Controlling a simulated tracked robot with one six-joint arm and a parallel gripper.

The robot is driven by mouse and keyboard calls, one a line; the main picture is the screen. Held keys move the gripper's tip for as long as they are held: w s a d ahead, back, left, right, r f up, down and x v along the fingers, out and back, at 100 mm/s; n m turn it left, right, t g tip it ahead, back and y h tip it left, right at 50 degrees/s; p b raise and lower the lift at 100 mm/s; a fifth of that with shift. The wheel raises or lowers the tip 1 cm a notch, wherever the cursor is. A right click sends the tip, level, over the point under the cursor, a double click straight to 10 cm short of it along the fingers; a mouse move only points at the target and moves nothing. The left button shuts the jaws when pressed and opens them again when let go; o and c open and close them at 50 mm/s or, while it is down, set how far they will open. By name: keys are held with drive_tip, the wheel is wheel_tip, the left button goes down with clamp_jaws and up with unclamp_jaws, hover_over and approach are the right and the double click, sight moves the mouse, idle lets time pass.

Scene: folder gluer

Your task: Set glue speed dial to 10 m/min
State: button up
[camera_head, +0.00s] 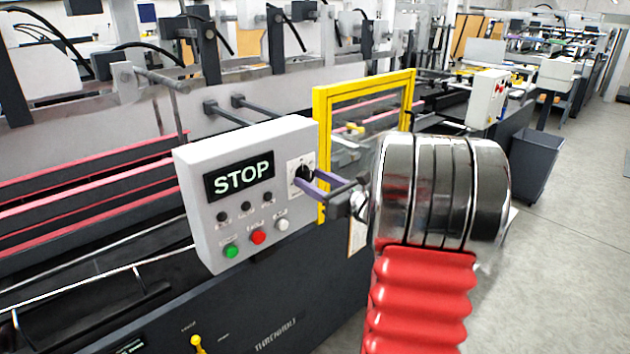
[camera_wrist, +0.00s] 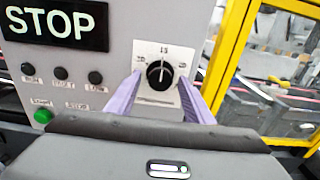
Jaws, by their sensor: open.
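The glue speed dial is a black round knob on a white square plate, at the right of the grey control box (camera_head: 215,215). In the wrist view the dial (camera_wrist: 160,73) sits in the middle, with 15 printed above it and smaller marks at its sides that I cannot read surely. A pale pointer line shows on the knob, but its exact setting is unclear. My gripper (camera_wrist: 160,80) is open, its two purple fingers on either side of the knob, with gaps visible. In the head view my gripper (camera_head: 312,182) reaches the dial from the right and partly hides it.
The box carries a STOP display (camera_head: 240,178), several small black knobs, and green (camera_head: 231,252), red (camera_head: 258,237) and white (camera_head: 282,224) buttons. A yellow-framed guard (camera_head: 322,150) stands close behind the box's right side. Open floor (camera_head: 545,260) lies to the right.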

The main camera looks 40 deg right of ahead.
drive_tip(key=c, duration=1)
drive_tip(key=shift+d, duration=0.15)
drive_tip(key=shift+n, duration=0.3)
drive_tip(key=n, duration=1.1)
